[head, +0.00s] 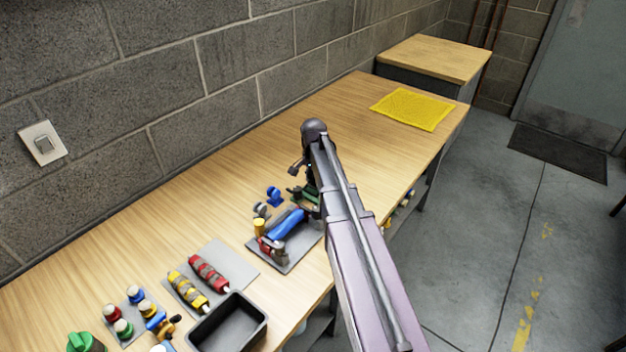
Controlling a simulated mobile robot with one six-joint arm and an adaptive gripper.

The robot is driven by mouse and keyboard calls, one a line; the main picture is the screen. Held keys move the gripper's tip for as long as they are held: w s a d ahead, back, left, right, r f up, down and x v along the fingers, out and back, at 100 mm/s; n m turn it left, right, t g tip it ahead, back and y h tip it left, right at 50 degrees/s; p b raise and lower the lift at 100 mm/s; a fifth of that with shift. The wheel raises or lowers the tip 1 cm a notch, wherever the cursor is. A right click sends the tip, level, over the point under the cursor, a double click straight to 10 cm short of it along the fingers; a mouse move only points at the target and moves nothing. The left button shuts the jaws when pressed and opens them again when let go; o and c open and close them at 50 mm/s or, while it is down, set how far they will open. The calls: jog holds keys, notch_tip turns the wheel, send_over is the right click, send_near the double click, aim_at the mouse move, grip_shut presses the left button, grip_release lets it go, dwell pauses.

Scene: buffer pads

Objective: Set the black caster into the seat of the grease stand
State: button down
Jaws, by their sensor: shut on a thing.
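My arm reaches over the bench from the lower right and bends down at its far end. My gripper (298,190) is small and mostly hidden behind the arm, low over the bench beside the grey mat. It is shut on a small dark thing that looks like the black caster, but its outline is not clear. A green piece (309,197) shows right beside the gripper, partly covered by the arm. I cannot make out which thing is the grease stand or its seat. A blue caster (274,196) and a grey caster (261,210) stand to the left.
A grey mat (284,266) holds a blue tool and yellow and red pieces. Nearer are red and yellow rollers (208,272) on a pad, a black bin (229,325) and several coloured-topped items. A yellow mat (412,110) lies at the far end; the bench before it is clear.

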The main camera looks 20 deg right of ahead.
jog(key=shift+f+b, duration=0.95)
jog(key=shift+f, duration=0.05)
dwell(0.8)
jog(key=shift+c, duration=1.1)
grip_release()
jog(key=shift+r, duration=0.25)
notch_tip(320, 180, up, 8)
jog(key=p, duration=0.8)
jog(key=shift+f, duration=0.2)
jog(key=w+a, duration=0.7)
jog(key=a, duration=0.2)
jog(key=shift+a+r+n, duration=0.2)
jog(key=shift+n, duration=0.1)
jog(key=shift+s, duration=0.1)
